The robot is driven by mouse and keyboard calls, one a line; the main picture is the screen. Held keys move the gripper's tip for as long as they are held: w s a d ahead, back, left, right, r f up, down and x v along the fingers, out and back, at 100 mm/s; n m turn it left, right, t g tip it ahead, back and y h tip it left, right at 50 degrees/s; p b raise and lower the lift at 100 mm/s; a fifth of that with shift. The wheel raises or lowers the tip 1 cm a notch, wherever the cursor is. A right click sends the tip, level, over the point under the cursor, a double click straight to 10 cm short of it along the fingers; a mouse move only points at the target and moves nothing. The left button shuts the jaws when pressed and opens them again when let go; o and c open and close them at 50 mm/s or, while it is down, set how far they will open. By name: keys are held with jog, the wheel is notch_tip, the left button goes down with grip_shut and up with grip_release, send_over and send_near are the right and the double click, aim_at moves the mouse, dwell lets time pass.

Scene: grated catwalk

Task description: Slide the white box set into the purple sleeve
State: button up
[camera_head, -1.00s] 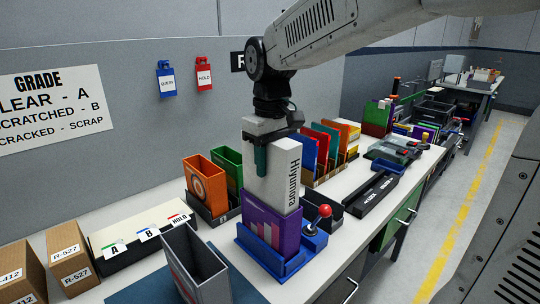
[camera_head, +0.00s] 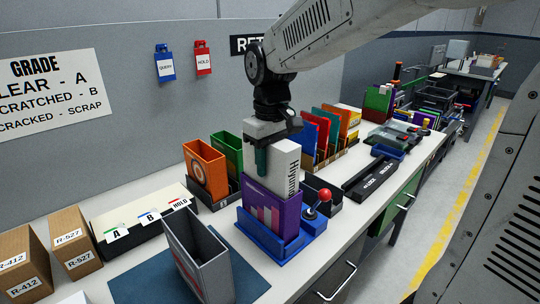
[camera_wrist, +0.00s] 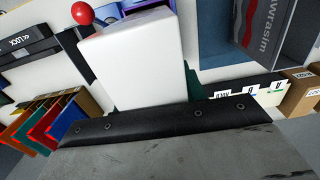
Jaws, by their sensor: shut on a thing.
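The white box set (camera_head: 284,165) stands upright with dark lettering on its side, its lower part inside the purple sleeve (camera_head: 271,215). The sleeve stands in a blue holder (camera_head: 262,236) with a red-knobbed lever (camera_head: 324,195) on its right. My gripper (camera_head: 268,155) is above the sleeve, shut on the upper part of the box set. In the wrist view the box set's plain white face (camera_wrist: 138,62) fills the middle, beyond a dark gripper part. The box's lower end is hidden inside the sleeve.
An open grey sleeve (camera_head: 197,262) stands on a blue mat at front left. Orange (camera_head: 205,172) and green (camera_head: 228,156) sleeves stand behind the holder. Several coloured cases (camera_head: 328,130) stand in a rack behind right. Cardboard boxes (camera_head: 73,243) are at left.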

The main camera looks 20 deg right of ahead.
jog(key=shift+f, duration=1.5)
jog(key=o, duration=1.7)
jog(key=shift+r, duration=4)
